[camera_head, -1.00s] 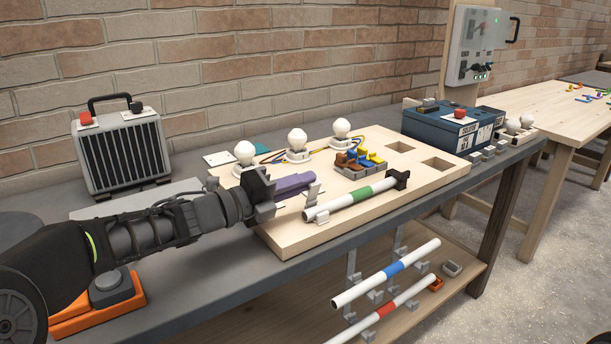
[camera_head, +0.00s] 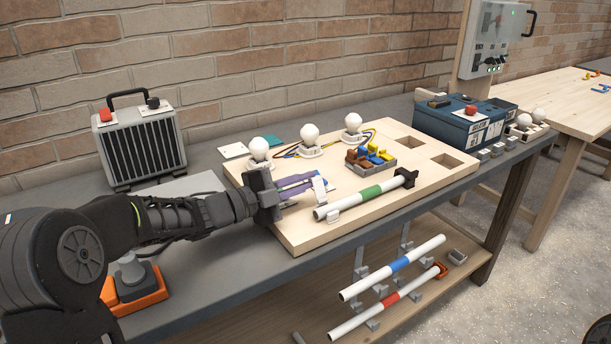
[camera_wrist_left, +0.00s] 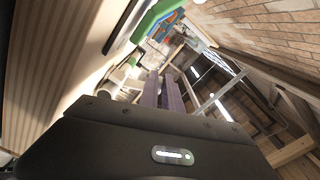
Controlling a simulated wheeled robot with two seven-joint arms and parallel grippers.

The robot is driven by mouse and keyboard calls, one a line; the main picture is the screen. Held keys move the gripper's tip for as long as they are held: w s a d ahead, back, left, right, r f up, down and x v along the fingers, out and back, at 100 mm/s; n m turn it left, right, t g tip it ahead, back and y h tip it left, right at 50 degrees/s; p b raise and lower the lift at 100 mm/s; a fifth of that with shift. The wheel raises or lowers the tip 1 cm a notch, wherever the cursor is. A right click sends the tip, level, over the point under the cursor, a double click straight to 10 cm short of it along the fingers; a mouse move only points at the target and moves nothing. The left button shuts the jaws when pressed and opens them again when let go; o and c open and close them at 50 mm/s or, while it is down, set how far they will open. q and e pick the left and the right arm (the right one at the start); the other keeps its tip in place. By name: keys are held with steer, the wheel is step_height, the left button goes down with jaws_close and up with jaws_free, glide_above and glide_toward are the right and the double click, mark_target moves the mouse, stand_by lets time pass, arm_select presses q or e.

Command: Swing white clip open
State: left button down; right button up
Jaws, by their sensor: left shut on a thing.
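The white clip (camera_head: 319,190) stands up at the left end of the white tube with a green band (camera_head: 368,193), on the wooden board. Its upper part leans slightly left. My left gripper (camera_head: 312,181), with purple fingers, reaches in from the left. Its fingers are shut at the clip's upper part, just behind the tube's end; the exact contact is hard to see. The fingers also show in the left wrist view (camera_wrist_left: 163,94), pointing away from the camera. The clip is not clearly made out there. My right gripper is not in view.
Three white bulbs (camera_head: 310,134) stand along the back of the board (camera_head: 300,238). Coloured blocks (camera_head: 370,157) sit behind the tube, whose right end is in a black holder (camera_head: 406,177). Two more tubes (camera_head: 393,267) hang below the front edge. A blue box (camera_head: 463,122) stands right.

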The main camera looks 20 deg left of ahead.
arm_select(q)
steer(key=shift+a+f, duration=0.1)
stand_by(0.4)
steer(key=c, duration=1.5)
jaws_free()
steer(key=shift+c, duration=0.2)
steer(key=shift+a, duration=0.1)
steer(key=v, duration=0.7)
steer(key=shift+s, duration=0.15)
